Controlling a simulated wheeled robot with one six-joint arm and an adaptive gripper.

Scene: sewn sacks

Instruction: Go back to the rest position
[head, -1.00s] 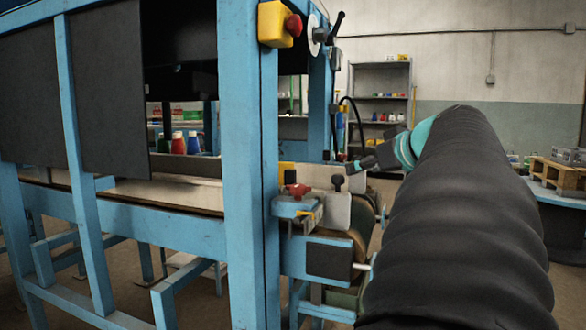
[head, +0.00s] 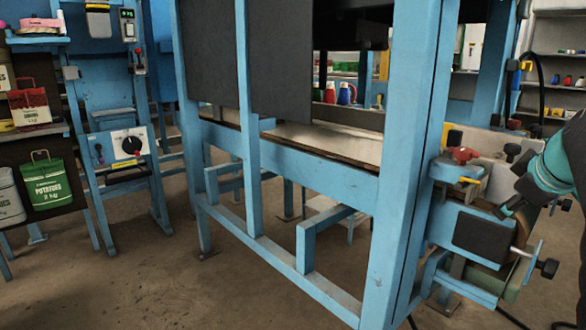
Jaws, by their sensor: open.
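My gripper (head: 507,207) is dark and small in the head view at the right. It sits just beyond the teal ring of my arm, which the right picture edge cuts off. The gripper is open, and nothing shows in it. It is in front of the end of the blue machine (head: 402,170), near a grey block with a red knob (head: 463,154). I cannot tell whether it touches anything there.
A blue frame with a dial panel (head: 120,147) stands left of the machine. At the far left, a shelf holds a red-and-white sack (head: 30,107) and a green potato sack (head: 48,183). Open concrete floor (head: 150,270) lies in the left foreground. Colored bottles (head: 345,93) show behind the machine.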

